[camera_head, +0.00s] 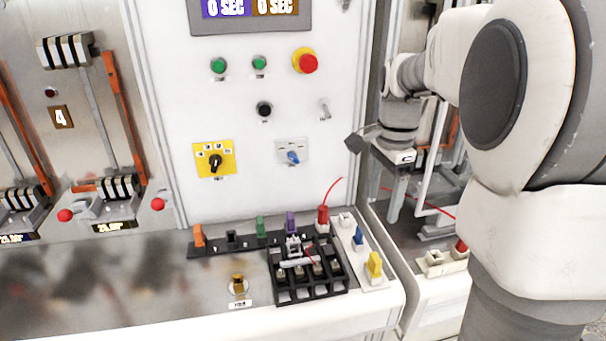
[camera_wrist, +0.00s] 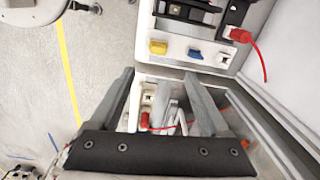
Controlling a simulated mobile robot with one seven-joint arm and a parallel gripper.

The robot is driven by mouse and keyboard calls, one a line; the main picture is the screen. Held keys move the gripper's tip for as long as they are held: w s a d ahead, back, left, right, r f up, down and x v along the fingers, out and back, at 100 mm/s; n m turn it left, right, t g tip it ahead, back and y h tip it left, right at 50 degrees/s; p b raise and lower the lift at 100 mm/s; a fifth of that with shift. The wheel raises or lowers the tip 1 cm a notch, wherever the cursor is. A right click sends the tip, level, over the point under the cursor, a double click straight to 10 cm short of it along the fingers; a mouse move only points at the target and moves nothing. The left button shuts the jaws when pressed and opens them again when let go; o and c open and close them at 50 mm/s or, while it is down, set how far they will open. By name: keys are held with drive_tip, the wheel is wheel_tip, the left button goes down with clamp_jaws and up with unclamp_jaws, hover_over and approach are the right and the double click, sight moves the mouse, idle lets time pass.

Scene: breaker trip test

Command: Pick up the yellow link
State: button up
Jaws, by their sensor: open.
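A black terminal block (camera_head: 308,272) sits left of the white strip. A red plug (camera_head: 322,218) with a loose red wire stands behind. The upright control panel (camera_head: 270,180) rises at the back. A gap and another cabinet lie to the right.

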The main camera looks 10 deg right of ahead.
sight(376, 257)
drive_tip(key=shift+m, duration=0.6)
drive_tip(key=f, duration=0.8)
drive_tip(key=w+d+f, duration=0.1)
drive_tip(key=f, duration=0.4)
drive_tip(key=shift+s+d+f, duration=0.1)
drive_tip(key=shift+s+f, duration=0.05)
drive_tip(key=shift+f, duration=1.15)
drive_tip(key=shift+s+f, duration=0.15)
drive_tip(key=shift+f, duration=1.15)
clamp_jaws()
